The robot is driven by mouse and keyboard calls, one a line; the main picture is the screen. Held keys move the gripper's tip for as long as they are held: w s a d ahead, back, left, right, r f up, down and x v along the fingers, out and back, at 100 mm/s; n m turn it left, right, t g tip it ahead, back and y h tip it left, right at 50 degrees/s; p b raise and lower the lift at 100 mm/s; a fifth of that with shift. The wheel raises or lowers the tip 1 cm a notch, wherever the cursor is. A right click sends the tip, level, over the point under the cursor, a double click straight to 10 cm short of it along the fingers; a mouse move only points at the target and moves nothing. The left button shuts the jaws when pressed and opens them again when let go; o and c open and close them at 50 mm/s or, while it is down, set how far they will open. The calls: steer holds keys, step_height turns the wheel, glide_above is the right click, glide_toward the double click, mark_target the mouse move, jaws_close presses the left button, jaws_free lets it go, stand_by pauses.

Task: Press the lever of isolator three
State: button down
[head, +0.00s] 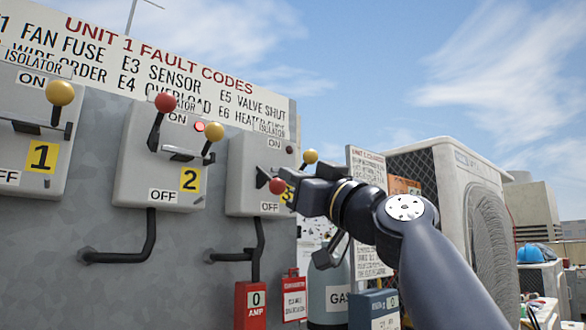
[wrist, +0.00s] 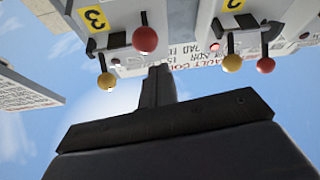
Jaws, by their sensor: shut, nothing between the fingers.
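Isolator three (head: 243,178) is the rightmost grey box on the panel, with a yellow 3 label partly hidden by my gripper. Its red-knobbed lever (head: 277,186) points outward and low, between the ON and OFF labels. A yellow-knobbed lever (head: 310,156) stands at its right side. In the wrist view, upside down, the red knob (wrist: 145,40) and the yellow knob (wrist: 107,83) show near my fingertips. My gripper (head: 291,182) is shut and empty, just right of the red knob. In the wrist view my fingers (wrist: 158,75) appear close to it; I cannot tell if they touch.
Isolator two (head: 135,170) has its red lever up and a lit red lamp (head: 199,127). Isolator one (head: 15,150) is at the far left. A gas cylinder (head: 328,290), a red meter (head: 250,305) and a condenser unit (head: 440,165) stand below and right. Open sky lies above.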

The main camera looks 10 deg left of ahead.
steer(key=s+d+f+b, duration=0.3)
steer(key=f+b, duration=0.3)
steer(key=f, duration=0.2)
steer(key=shift+d+b, duration=0.15)
steer(key=shift+b, duration=0.2)
steer(key=w+a+r+p, duration=0.2)
steer(key=r+p, duration=0.4)
steer(key=p, duration=0.2)
steer(key=w+a+r+p, duration=0.1)
steer(key=w+r+p, duration=0.1)
steer(key=r+p, duration=0.5)
steer(key=shift+a+p, duration=0.35)
steer(key=shift+p, duration=0.1)
steer(key=shift+w+f, duration=0.1)
steer(key=shift+f, duration=0.05)
